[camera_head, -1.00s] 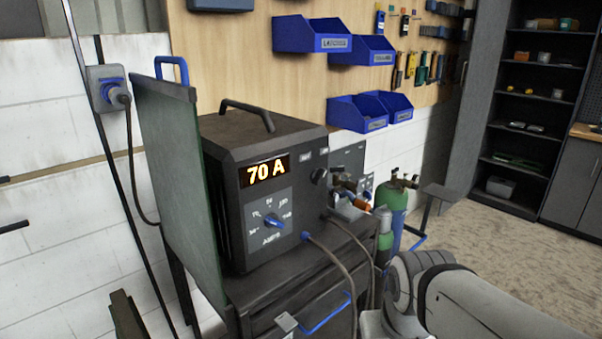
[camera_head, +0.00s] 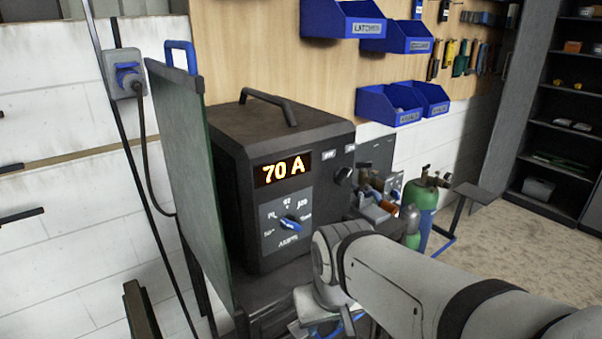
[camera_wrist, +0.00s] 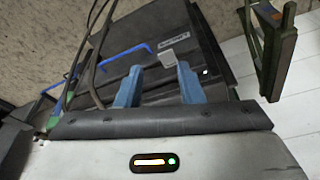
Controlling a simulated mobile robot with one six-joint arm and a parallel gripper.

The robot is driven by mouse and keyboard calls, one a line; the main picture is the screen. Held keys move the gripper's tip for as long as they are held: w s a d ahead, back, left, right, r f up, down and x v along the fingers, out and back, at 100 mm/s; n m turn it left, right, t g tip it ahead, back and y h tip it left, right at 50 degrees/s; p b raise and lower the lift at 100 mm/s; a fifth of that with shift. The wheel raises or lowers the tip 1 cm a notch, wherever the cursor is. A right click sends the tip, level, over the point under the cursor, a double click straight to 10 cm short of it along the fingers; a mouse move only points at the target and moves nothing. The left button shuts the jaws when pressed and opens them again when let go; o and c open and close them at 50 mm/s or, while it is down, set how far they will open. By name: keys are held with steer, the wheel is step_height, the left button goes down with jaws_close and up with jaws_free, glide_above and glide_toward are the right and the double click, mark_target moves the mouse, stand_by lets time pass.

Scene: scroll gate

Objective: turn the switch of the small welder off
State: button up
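A black welder (camera_head: 262,125) with a lit "70 A" display (camera_head: 283,169) stands on a dark cart. Its front has a blue pointer dial (camera_head: 290,223) on a grey scale and a black round knob (camera_head: 344,177) at the right. A smaller grey unit (camera_head: 376,153) stands behind it to the right, partly hidden. I cannot tell which of the two is the small welder. My gripper (camera_wrist: 156,80) shows in the wrist view with two blue fingers apart and nothing between them, over the dark cart. In the head view my arm hides the cart's front, and the fingers cannot be made out.
A green screen (camera_head: 187,170) stands left of the welder. Gas bottles (camera_head: 424,195) and a small pile of tools (camera_head: 376,203) are to its right. Blue bins (camera_head: 385,103) hang on the wall. A blue cart handle (camera_wrist: 125,53) shows in the wrist view. The floor at right is clear.

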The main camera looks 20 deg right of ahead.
steer(key=w+d+r+m+t+h+p, duration=0.1)
steer(key=w+d+t, duration=0.1)
steer(key=w, duration=0.3)
steer(key=m+t+y+p, duration=0.3)
steer(key=t+y+p, duration=0.45)
steer(key=t, duration=0.45)
glide_toward(347, 178)
steer(key=w, duration=0.1)
steer(key=p+x, duration=0.2)
steer(key=x, duration=0.6)
steer(key=shift+w+a, duration=0.1)
steer(key=shift+a, duration=0.05)
